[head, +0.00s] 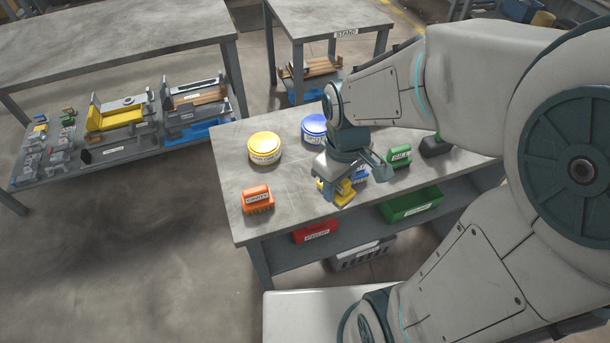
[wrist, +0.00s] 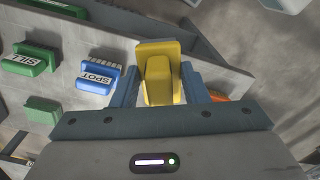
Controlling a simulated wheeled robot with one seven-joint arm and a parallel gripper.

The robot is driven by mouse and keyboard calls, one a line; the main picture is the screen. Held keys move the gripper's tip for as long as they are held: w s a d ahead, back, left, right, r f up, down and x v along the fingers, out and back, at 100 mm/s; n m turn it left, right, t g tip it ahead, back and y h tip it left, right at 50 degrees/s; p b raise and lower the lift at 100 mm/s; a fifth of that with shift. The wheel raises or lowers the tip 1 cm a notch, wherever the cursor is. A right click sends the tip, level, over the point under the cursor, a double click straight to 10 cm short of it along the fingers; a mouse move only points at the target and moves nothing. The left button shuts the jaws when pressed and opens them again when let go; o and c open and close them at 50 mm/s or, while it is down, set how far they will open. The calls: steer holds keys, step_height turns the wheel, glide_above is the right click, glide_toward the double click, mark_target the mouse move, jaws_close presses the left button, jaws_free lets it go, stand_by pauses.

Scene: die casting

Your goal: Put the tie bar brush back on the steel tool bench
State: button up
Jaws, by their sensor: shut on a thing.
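The yellow brush (head: 344,193), which I take to be the tie bar brush, is in my gripper (head: 335,187); its label is not readable. In the wrist view the yellow brush (wrist: 158,82) sits between the two blue fingers of my gripper (wrist: 159,88), which are shut on it. The steel tool bench (head: 292,180) is the grey bench below. The brush is over its front part, near the front edge. I cannot tell whether it touches the top. My gripper and wrist hide part of the brush in the head view.
On the bench, an orange brush (head: 257,199) is to the left, a blue brush (head: 360,175) and a green brush (head: 399,159) to the right. A yellow-lidded tin (head: 264,148) and a blue-lidded tin (head: 314,128) stand behind. Red (head: 315,231) and green (head: 411,205) bins are below.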

steer(key=w+a+f, duration=0.4)
steer(key=w, duration=0.1)
steer(key=w+a+f, duration=0.2)
steer(key=w, duration=0.1)
steer(key=shift+f+p, duration=0.3)
steer(key=shift+f, duration=1.7)
steer(key=shift+f, duration=0.1)
steer(key=shift+f, duration=0.15)
steer(key=o, duration=0.9)
steer(key=shift+o, duration=0.2)
steer(key=shift+r, duration=0.2)
